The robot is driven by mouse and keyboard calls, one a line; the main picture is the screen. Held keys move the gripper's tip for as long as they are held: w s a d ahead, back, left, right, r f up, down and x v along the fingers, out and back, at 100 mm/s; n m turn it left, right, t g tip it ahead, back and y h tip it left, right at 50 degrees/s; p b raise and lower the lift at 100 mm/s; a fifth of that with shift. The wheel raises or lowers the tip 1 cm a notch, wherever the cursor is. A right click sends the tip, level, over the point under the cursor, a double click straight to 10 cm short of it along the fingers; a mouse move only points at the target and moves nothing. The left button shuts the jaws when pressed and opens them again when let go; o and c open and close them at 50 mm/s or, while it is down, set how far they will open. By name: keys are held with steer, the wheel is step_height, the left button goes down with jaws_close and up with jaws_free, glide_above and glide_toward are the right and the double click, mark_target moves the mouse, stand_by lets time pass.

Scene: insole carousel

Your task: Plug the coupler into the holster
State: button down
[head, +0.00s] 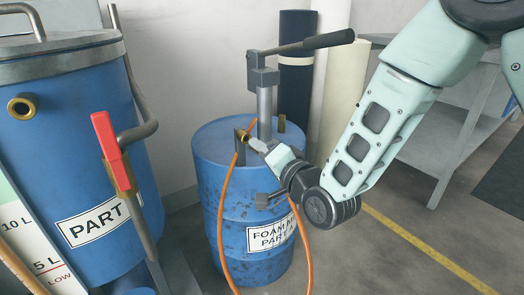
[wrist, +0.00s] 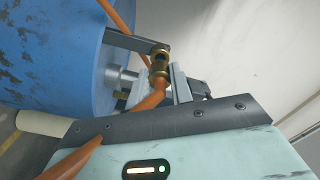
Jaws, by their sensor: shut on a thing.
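The brass coupler (wrist: 159,65) sits at the end of an orange hose (wrist: 150,102). My gripper (wrist: 161,76) is shut on it, one finger on each side. The holster appears to be the dark grey bracket (wrist: 132,41) on the blue drum; its end meets the coupler's top in the wrist view. I cannot tell whether the coupler is inside it or only against it. In the head view the coupler (head: 244,135) is small beside the bracket (head: 237,152), at the drum top's left, with my gripper (head: 254,143) reaching in from the right.
The blue drum (head: 225,190) carries a hand pump (head: 265,105) with a long lever and a brass fitting (head: 281,123). Rolls (head: 295,80) and a grey table (head: 440,140) are behind.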

steer(key=shift+x, duration=1.45)
steer(key=c, duration=1.2)
jaws_free()
steer(key=shift+o, duration=0.2)
